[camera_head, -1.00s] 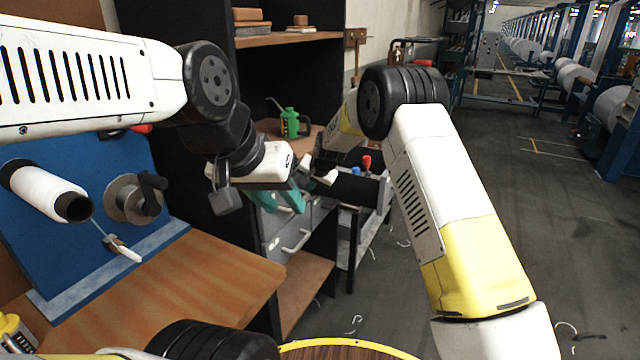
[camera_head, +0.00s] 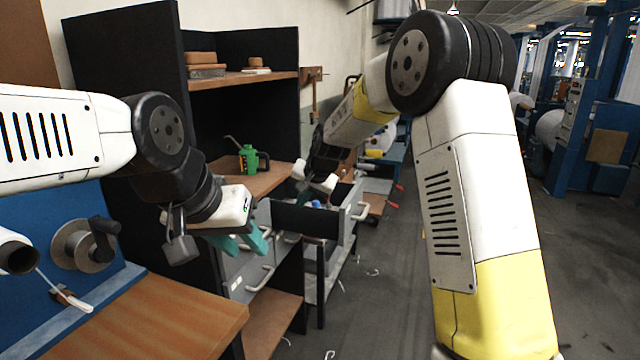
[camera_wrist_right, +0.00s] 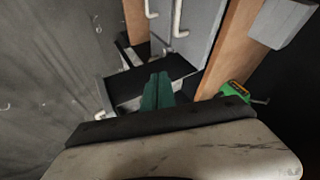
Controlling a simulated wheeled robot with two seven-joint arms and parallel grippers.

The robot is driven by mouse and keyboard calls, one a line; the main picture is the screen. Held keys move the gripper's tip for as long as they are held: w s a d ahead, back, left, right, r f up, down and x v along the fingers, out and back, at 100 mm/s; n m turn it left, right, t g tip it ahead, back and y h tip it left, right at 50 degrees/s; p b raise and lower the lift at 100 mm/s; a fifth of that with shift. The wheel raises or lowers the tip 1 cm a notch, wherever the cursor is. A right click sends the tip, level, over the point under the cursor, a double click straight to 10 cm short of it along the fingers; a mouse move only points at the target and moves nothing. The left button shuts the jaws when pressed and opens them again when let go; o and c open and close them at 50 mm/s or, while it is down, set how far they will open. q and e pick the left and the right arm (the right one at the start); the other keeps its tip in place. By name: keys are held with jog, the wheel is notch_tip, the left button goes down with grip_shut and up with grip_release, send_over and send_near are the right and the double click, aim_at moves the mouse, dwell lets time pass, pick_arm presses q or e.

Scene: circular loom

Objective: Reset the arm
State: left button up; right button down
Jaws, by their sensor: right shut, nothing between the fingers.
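My left gripper (camera_head: 242,243) has teal fingers with a gap between them. It hangs in front of the grey drawer cabinet (camera_head: 236,268), with nothing seen between the fingers. My right arm reaches from the right to the cabinet; its gripper (camera_head: 318,190) is small in the head view, above the pulled-out drawer (camera_head: 300,218), its fingertips hard to make out. In the right wrist view the right gripper (camera_wrist_right: 157,92) has its teal fingers together and empty, with the dark open drawer (camera_wrist_right: 185,75) beyond them.
A green oil can (camera_head: 249,158) stands on the wooden shelf (camera_head: 262,182); it also shows in the right wrist view (camera_wrist_right: 236,91). A wooden table (camera_head: 150,318) and a blue panel with a crank (camera_head: 85,244) are at left. The grey floor (camera_head: 400,300) right of the cabinet is mostly clear.

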jog(key=s+d+r+n, duration=0.1)
jog(key=s+d+r, duration=0.5)
jog(key=s+d, duration=0.15)
jog(key=s+d+r, duration=0.5)
jog(key=s+d, duration=0.2)
jog(key=s, duration=0.2)
jog(key=s+d+h, duration=0.1)
jog(key=s+d, duration=0.3)
jog(key=s, duration=0.5)
jog(key=s+d+f+n+h, duration=0.1)
jog(key=s+d, duration=0.3)
jog(key=s, duration=0.6)
jog(key=shift+s+f+n, duration=0.2)
jog(key=shift+f+n, duration=0.1)
